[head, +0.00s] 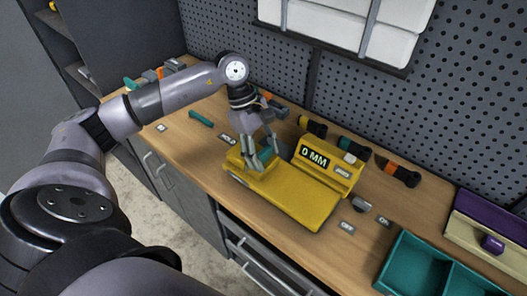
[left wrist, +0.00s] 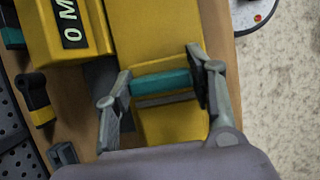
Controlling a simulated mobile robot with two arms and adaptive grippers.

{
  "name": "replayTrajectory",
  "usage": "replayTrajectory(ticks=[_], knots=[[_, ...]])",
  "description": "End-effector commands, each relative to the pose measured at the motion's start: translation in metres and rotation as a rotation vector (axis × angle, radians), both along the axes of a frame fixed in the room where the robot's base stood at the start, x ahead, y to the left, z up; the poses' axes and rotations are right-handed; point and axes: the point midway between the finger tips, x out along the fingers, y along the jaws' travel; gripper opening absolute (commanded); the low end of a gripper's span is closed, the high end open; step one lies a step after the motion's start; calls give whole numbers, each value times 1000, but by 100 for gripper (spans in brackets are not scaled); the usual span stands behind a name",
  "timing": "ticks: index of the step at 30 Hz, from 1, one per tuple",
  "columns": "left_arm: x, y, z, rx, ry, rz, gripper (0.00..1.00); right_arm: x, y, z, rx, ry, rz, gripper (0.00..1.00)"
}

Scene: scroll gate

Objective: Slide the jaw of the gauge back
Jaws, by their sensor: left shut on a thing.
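The yellow gauge (head: 303,193) lies on the wooden workbench, with a raised block whose dark display (head: 314,157) reads "0 MM". The teal jaw (head: 266,153) is at the gauge's left end in the head view. It also shows as a teal bar (left wrist: 161,82) between the fingers in the left wrist view. My left gripper (head: 262,162) is shut on the teal jaw, one finger at each end of the bar. The fingers hide part of the jaw in the head view. My right gripper is not in view.
Black and orange tools (head: 403,174) lie behind the gauge near the pegboard (head: 470,110). A teal tray (head: 413,262) and a cream box with a purple lid (head: 487,236) stand at the right. Small labels and a teal tool (head: 201,119) lie around the gauge.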

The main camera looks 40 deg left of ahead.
Motion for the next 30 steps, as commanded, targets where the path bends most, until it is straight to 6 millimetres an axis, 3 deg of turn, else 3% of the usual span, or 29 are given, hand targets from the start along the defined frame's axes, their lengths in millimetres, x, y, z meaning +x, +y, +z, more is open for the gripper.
replayTrajectory(ticks=[18,21,25,30], knots=[[0,0,0,1,0,0,1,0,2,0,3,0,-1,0],[0,-2,-1,0,-1,-2,0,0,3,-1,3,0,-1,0],[-1,-21,-4,-2,-1,-6,0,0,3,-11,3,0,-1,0],[-5,-66,-5,-4,-4,-10,0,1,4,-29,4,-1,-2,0]])
